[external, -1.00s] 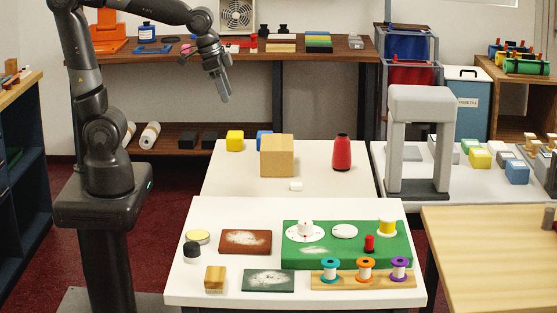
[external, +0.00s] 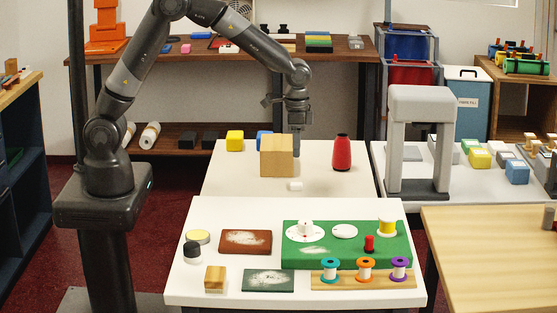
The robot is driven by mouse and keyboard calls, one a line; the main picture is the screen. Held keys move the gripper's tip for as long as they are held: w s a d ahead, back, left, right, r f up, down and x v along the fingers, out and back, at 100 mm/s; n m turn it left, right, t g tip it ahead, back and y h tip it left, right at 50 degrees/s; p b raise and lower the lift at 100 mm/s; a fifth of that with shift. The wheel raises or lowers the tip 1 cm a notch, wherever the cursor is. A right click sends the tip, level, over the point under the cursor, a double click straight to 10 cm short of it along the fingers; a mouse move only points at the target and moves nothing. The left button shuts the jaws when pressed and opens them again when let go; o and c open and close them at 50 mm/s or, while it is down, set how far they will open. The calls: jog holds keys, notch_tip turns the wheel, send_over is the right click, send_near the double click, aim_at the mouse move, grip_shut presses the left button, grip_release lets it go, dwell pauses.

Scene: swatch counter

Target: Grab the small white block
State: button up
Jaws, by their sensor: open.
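The small white block (external: 296,186) lies on the white back table (external: 240,187), just in front of the lower right corner of a large tan wooden block (external: 273,158). My gripper (external: 297,150) points down above the back table, beside the right edge of the tan block and behind the small white block in the picture. Its fingertips are partly hidden by the tan block. The gripper is open, and the small white block lies apart from it on the table.
A red cone-shaped spool (external: 342,154) stands right of my gripper. A yellow block (external: 235,141) and a blue block (external: 264,136) sit left and behind. A grey arch-shaped frame (external: 420,140) stands on the right table. The back table's front strip is clear.

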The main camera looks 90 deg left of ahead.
aim_at(296, 184)
notch_tip(296, 184, down, 11)
jog(key=shift+a+f, duration=0.1)
dwell(0.5)
jog(key=shift+c, duration=0.2)
jog(key=c, duration=1)
jog(key=shift+r, duration=0.2)
